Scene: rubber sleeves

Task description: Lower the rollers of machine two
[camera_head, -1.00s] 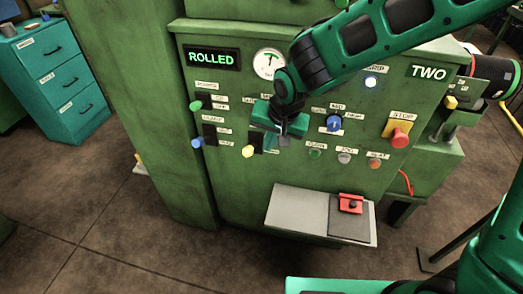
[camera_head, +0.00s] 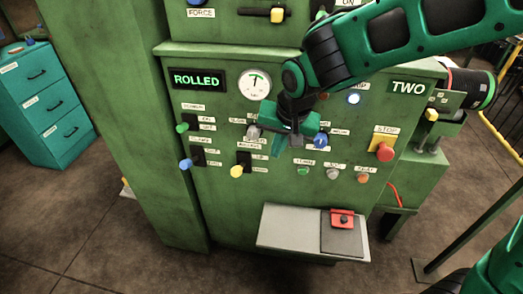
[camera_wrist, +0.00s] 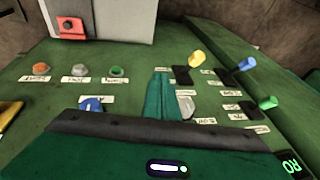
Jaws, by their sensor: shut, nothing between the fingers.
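Machine two is a green cabinet with a TWO sign (camera_head: 408,88) and a lit display reading ROLLED (camera_head: 198,79). A yellow-tipped lever (camera_head: 237,171) sits at the lower end of its dark slot; its small labels are too blurred to read surely. It also shows in the wrist view (camera_wrist: 196,59). A blue-tipped lever (camera_head: 186,164) and a green-tipped lever (camera_head: 182,128) are left of it. My gripper (camera_head: 284,151) is shut and empty in front of the panel, up and right of the yellow lever and apart from it. In the wrist view its fingers (camera_wrist: 162,95) are together beside a grey knob (camera_wrist: 186,106).
A blue knob (camera_head: 319,142), a small row of buttons and a red STOP button (camera_head: 385,152) are right of my gripper. A pale shelf (camera_head: 285,228) with a red-topped block (camera_head: 342,219) juts out below. A round gauge (camera_head: 254,84) is above.

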